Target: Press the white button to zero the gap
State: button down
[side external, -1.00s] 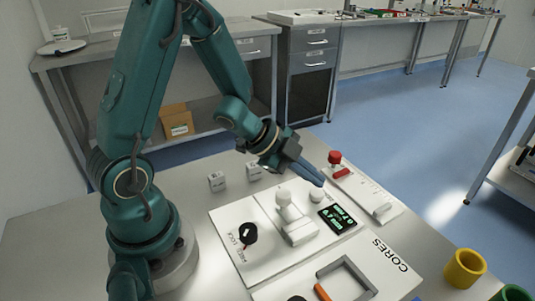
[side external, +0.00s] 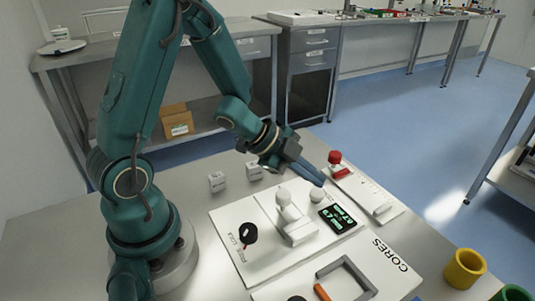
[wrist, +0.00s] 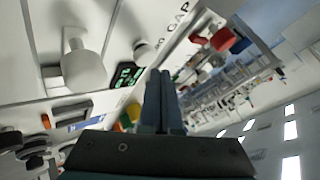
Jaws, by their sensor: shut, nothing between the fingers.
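The white button (side external: 317,195) is a small round cap on the white panel (side external: 262,215), beside the dark display with green digits (side external: 337,218). My gripper (side external: 321,181) is shut and empty, slanting down with its blue-grey fingertips just above the button. I cannot tell whether they touch it. The button (wrist: 144,53) shows there beyond the display, near the fingertips. A larger white knob (side external: 290,205) stands left of the button and also shows in the wrist view (wrist: 83,68).
A black knob (side external: 248,233) sits at the panel's left. A red mushroom button (side external: 335,158) stands on a strip behind the gripper. A yellow cup (side external: 465,268) stands at the right.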

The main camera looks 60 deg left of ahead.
aim_at(311, 191)
jog(key=shift+f, duration=0.15)
jog(key=shift+f, duration=0.3)
jog(key=shift+f, duration=0.55)
dwell(1.0)
jog(key=shift+r, duration=1)
jog(key=shift+r, duration=2.5)
